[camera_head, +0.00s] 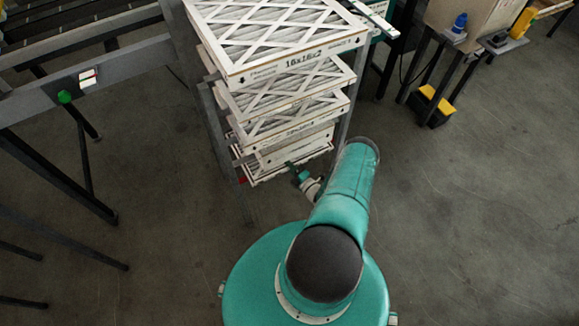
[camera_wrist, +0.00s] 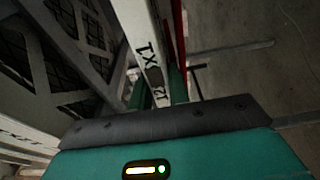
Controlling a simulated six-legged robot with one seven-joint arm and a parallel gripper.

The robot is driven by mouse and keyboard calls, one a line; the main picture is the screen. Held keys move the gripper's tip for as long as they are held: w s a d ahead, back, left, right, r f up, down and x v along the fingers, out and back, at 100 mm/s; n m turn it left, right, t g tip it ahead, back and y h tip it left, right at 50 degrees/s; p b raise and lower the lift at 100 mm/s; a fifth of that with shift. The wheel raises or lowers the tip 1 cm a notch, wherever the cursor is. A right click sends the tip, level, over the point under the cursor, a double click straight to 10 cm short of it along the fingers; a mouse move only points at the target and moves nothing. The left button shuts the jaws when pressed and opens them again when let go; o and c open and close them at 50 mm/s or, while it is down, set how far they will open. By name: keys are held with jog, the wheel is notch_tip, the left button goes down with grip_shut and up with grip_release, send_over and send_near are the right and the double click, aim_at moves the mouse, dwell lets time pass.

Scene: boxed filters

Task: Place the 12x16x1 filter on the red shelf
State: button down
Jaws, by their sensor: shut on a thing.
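My gripper (camera_head: 300,176) is low at the front right of the filter rack. In the wrist view, my gripper (camera_wrist: 158,92) has its green fingers on either side of a white filter edge with dark print, partly readable as "12" and "X1", and is shut on it. This 12x16x1 filter (camera_wrist: 143,45) runs away from the fingers; most of its body is hidden. The red shelf shows as a thin red strip (camera_wrist: 179,35) just right of the filter in the wrist view. A small red spot (camera_head: 242,180) shows at the rack's lower left in the head view.
A grey rack (camera_head: 215,125) holds several stacked filters; the top filter (camera_head: 275,35) reads 16x16x2. A conveyor frame (camera_head: 85,75) stands left.

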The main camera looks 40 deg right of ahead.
jog(key=shift+f, duration=0.1)
jog(key=c, duration=1.3)
grip_release()
jog(key=s, duration=0.8)
jog(key=s+a, duration=0.1)
jog(key=s, duration=0.3)
